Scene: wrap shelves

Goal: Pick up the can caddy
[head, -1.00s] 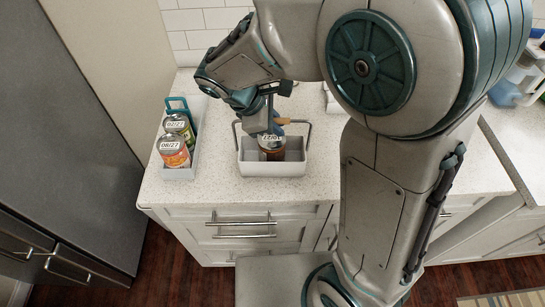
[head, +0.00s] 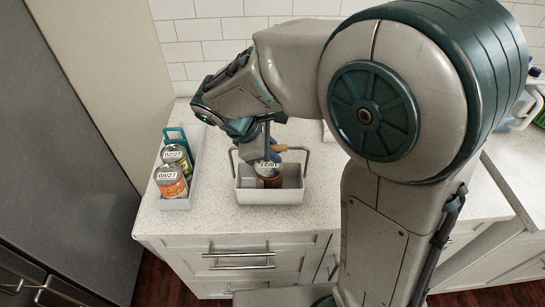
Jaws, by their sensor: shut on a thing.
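The can caddy (head: 268,197) is a light grey open box with a raised grey handle (head: 307,160). It stands on the counter below my gripper. A brown can or jar (head: 268,181) with a white date label stands inside it. My gripper (head: 268,148) points down over the caddy and is shut on its handle near the middle. My wrist and fingers partly hide the grip, and the fingertips are small in the picture. I cannot tell whether the caddy's base is slightly off the counter.
A grey tray (head: 180,204) to the left holds two dated cans (head: 171,181) and a teal-handled item (head: 176,136). A tall grey fridge (head: 70,150) bounds the left side. A tiled wall (head: 215,32) stands behind. Speckled counter (head: 225,217) is clear in front of the caddy.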

